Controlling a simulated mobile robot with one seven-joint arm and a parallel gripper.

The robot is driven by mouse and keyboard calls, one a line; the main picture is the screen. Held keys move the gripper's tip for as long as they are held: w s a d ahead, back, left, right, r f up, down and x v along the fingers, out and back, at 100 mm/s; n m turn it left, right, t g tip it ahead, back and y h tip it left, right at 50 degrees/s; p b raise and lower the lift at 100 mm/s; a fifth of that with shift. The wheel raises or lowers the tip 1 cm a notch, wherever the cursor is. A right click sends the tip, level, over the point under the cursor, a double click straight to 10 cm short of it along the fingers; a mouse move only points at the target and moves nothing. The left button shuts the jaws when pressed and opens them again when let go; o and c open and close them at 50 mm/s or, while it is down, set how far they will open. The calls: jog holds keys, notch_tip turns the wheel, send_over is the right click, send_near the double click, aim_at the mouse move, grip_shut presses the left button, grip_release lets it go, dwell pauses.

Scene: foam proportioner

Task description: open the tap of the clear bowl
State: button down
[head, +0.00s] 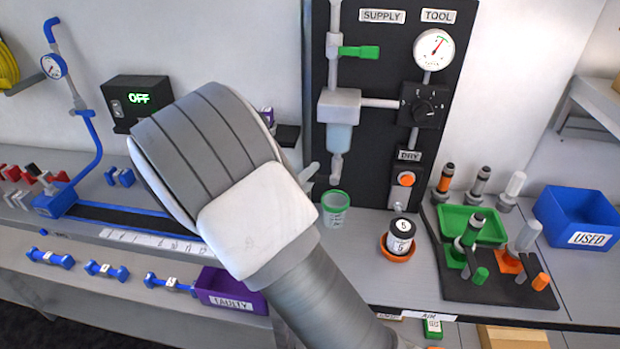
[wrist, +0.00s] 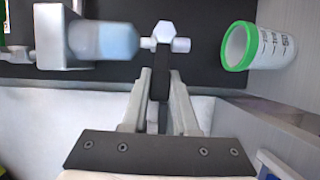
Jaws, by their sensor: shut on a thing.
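The clear bowl (head: 341,138) is a bluish see-through cup under a grey block on the black panel. It also shows in the wrist view (wrist: 103,41), lying sideways there. Its tap (head: 336,168) is a small pale fitting at the bowl's lower end, and it shows at the top centre of the wrist view (wrist: 165,36). My gripper (wrist: 160,88) is shut on the tap's dark lever (wrist: 161,68), which sits between the two fingers. In the head view my arm hides most of the gripper.
A green-rimmed measuring cup (head: 335,203) stands below the tap, close by; it also shows in the wrist view (wrist: 248,47). A numbered black-and-white jar (head: 400,237) stands on an orange dish to the right. A green-handled valve (head: 360,52) is higher on the panel.

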aim_at(319, 175)
jog(key=m+b, duration=0.1)
jog(key=b, duration=0.1)
jog(key=m+b, duration=0.1)
jog(key=b, duration=0.1)
jog(key=shift+d+r+g+y, duration=0.1)
jog(key=shift+r+g+y, duration=0.2)
jog(key=shift+y, duration=0.1)
jog(key=m+b, duration=0.1)
jog(key=b, duration=0.2)
jog(key=r+m+y+b, duration=0.1)
jog(key=b, duration=0.2)
jog(key=shift+s+d+r+m+g, duration=0.1)
jog(key=shift+d+m+g, duration=0.2)
jog(key=shift+m, duration=0.1)
jog(key=m+b, duration=0.1)
jog(key=b, duration=0.2)
jog(key=d+r+m+y+b, duration=0.1)
jog(key=b, duration=0.3)
jog(key=shift+s+r+m, duration=0.1)
jog(key=shift+r+m, duration=0.1)
jog(key=shift+m, duration=0.2)
jog(key=d+r+m+y+b, duration=0.1)
jog(key=b, duration=0.3)
jog(key=shift+s+r+m+g+y, duration=0.1)
jog(key=shift+m+g+y, duration=0.2)
jog(key=shift+r, duration=0.1)
jog(key=c, duration=0.7)
grip_release()
jog(key=shift+s+a, duration=0.1)
